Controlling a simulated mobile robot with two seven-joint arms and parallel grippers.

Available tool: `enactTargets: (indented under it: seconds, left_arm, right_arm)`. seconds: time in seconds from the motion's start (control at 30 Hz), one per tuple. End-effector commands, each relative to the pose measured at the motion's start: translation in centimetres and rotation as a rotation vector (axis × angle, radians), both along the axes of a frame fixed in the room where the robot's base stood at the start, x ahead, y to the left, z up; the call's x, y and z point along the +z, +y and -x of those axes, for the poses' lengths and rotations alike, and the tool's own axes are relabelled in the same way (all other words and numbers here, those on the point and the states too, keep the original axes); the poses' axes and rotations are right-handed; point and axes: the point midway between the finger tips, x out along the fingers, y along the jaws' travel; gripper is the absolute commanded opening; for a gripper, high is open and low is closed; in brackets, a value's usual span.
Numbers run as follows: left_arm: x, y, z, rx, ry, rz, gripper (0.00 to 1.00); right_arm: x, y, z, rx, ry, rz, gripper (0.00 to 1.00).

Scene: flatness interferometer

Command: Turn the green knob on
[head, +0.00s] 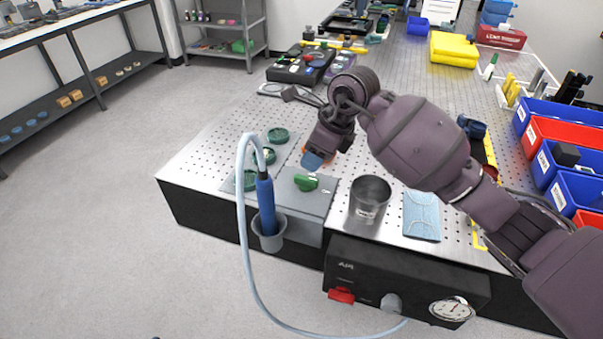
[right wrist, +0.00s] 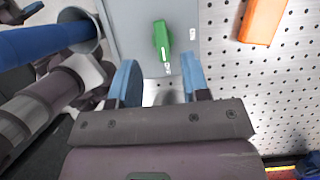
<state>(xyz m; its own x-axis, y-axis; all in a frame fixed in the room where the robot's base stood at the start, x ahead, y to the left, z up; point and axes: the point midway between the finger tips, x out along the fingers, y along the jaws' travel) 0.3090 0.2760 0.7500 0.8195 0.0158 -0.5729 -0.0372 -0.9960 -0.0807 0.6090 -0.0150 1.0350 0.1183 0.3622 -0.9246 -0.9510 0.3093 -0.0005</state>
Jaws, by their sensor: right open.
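The green knob (head: 305,183) sits on a grey panel (head: 317,204) near the front edge of the perforated table. In the right wrist view the knob (right wrist: 162,40) is an elongated green handle, with small white markings beside and below it that are too small to read. My right gripper (head: 316,161) is just above and behind the knob in the head view. In the right wrist view its two blue fingers (right wrist: 160,82) are spread apart and empty, with the knob beyond the gap between them and not touched. My left gripper is not in view.
A blue tool in a holder (head: 266,205) with a pale hose stands left of the panel. A metal cup (head: 369,199) and blue cloth (head: 421,215) lie to the right. A black gauge box (head: 410,283) fronts the table. An orange object (right wrist: 262,20) lies near the panel.

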Motion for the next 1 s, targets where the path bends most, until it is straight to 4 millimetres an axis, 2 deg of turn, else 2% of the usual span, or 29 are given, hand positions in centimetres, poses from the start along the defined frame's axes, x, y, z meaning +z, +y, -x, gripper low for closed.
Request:
enactTargets:
  seconds: [0.03,0.2,0.4,0.57,0.87,1.0]
  left_arm:
    - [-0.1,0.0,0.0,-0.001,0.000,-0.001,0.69]
    - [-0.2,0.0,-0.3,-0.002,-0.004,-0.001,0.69]
    - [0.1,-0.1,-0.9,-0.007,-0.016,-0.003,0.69]
    - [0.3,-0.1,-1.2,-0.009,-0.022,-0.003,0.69]
    - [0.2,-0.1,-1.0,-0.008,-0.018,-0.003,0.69]
    - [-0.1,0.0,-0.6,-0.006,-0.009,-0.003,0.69]
  right_arm:
    - [-1.1,0.4,0.0,0.000,0.005,-0.002,0.43]
    - [-3.7,1.4,-0.4,0.000,0.004,-0.001,0.43]
    - [-5.8,2.3,-0.7,-0.001,0.003,-0.003,0.43]
    - [-6.5,2.6,-0.8,0.000,0.001,-0.001,0.43]
    - [-6.6,2.6,-0.8,0.000,-0.001,-0.002,0.43]
    - [-6.6,2.6,-0.8,0.000,-0.001,-0.002,0.21]
